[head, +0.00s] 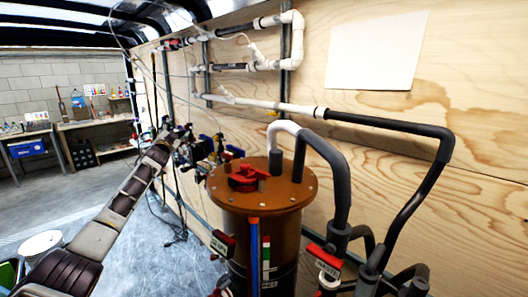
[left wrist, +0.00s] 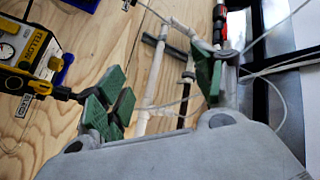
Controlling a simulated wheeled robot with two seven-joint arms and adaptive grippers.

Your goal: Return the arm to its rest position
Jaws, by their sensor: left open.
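My left arm (head: 118,205) reaches from the lower left of the head view up toward the plywood wall. My left gripper (head: 172,134) is at its far end, small and partly lost among the fittings behind it. In the left wrist view the left gripper (left wrist: 157,90) shows its green finger pads wide apart, with no object between them. White pipes and thin cables show behind the fingers. My right gripper is in neither view.
A brown cylindrical tank (head: 262,220) with a red valve handle (head: 247,177) stands right of the left arm. Grey-sleeved pipes (head: 392,124) run along the wall. A yellow gauge unit (left wrist: 30,50) is left of the fingers. Open floor (head: 115,262) lies below the arm.

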